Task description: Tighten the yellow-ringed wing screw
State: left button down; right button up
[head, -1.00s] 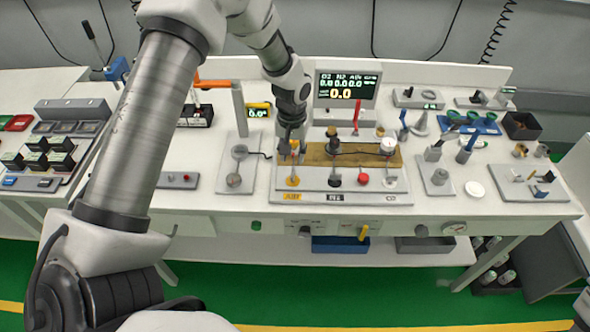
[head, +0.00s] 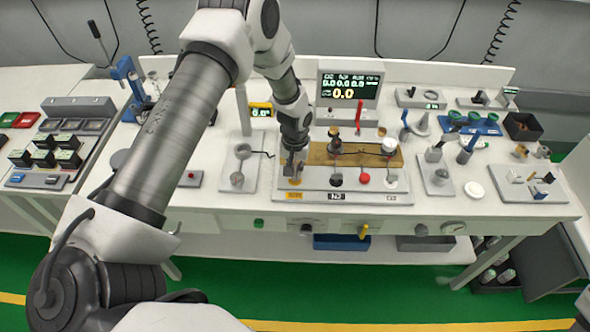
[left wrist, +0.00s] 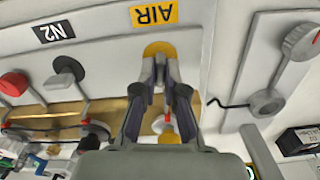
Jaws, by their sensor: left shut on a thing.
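The yellow-ringed wing screw (head: 294,182) is at the left end of the row on the front of the middle panel (head: 314,196). In the left wrist view its yellow ring (left wrist: 158,48) shows beside the yellow AIR label (left wrist: 154,14), just beyond my fingertips. My left gripper (head: 294,170) comes down onto this screw from above. Its fingers (left wrist: 160,75) are shut on the screw's wing, which they mostly hide. How tight the screw sits cannot be told. My right gripper is not in view.
Black (head: 336,180), red (head: 363,178) and white (head: 390,181) knobs stand in the same row to the right. A brass-coloured strip (head: 372,158) with fittings lies behind. A grey plate with a round fitting (head: 237,178) is close on the left. The display (head: 348,88) stands at the back.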

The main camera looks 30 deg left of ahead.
pick_arm(q)
jog(key=shift+f+m, duration=0.1)
jog(key=shift+m, duration=0.3)
jog(key=m+b, duration=0.2)
jog(key=shift+m, duration=0.4)
jog(key=m+b, duration=0.1)
jog(key=m, duration=0.2)
jog(key=shift+m, duration=0.3)
jog(key=m+b, duration=0.1)
jog(key=m, duration=0.3)
jog(key=shift+m+b, duration=0.6)
jog(key=shift+m, duration=1.2)
jog(key=c, duration=1.2)
grip_release()
jog(key=shift+c, duration=0.2)
